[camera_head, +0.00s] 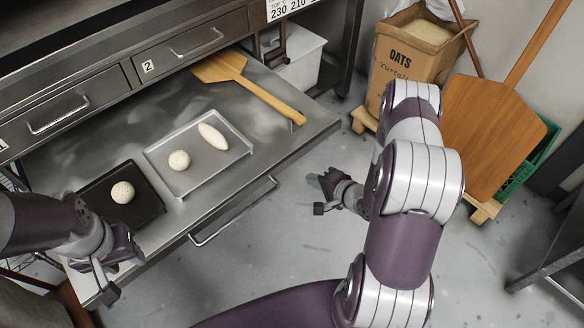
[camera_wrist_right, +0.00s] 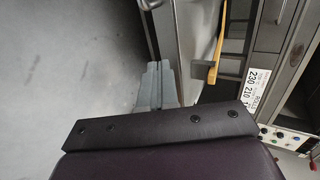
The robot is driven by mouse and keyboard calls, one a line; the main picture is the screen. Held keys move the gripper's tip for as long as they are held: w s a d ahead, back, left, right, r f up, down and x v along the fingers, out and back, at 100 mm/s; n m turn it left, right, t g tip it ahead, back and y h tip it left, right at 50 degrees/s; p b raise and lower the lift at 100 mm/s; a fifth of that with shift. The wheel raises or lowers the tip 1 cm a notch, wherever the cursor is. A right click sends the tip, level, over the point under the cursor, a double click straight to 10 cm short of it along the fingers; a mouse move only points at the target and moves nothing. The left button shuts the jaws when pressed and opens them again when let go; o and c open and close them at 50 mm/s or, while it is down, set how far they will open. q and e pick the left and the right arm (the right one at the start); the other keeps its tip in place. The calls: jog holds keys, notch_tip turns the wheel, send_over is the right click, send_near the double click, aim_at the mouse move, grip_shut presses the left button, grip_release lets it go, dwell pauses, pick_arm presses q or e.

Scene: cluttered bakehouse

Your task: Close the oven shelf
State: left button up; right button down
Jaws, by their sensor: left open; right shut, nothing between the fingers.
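The steel oven shelf (camera_head: 255,146) is pulled out from under the oven, with a bar handle (camera_head: 235,212) along its front edge. On it are a dark tray (camera_head: 93,198) with one round dough piece (camera_head: 122,192), a light metal tray (camera_head: 200,175) with a round dough (camera_head: 179,160) and a long dough (camera_head: 212,137), and a wooden peel (camera_head: 262,94). My left gripper (camera_head: 120,268) is open by the shelf's front left corner. My right gripper (camera_head: 318,190) is shut and empty, in front of the shelf, right of the handle and apart from it. Its grey fingers (camera_wrist_right: 156,84) show in the right wrist view.
Two closed drawers with handles (camera_head: 58,116) sit above the shelf. An oats bag (camera_head: 408,62), a large wooden peel (camera_head: 490,135) and a green crate (camera_head: 530,165) stand at right. A white bin (camera_head: 300,58) is beside the oven. Floor in front is clear.

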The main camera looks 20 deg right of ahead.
aim_at(284, 164)
jog(key=x, duration=0.3)
jog(key=r+b+x, duration=0.1)
jog(key=x, duration=0.5)
jog(key=shift+w+a+r+b, duration=0.1)
jog(key=shift+w+a+b, duration=0.05)
jog(key=shift+w+b, duration=0.25)
jog(key=shift+w+a, duration=0.15)
jog(key=shift+w, duration=0.25)
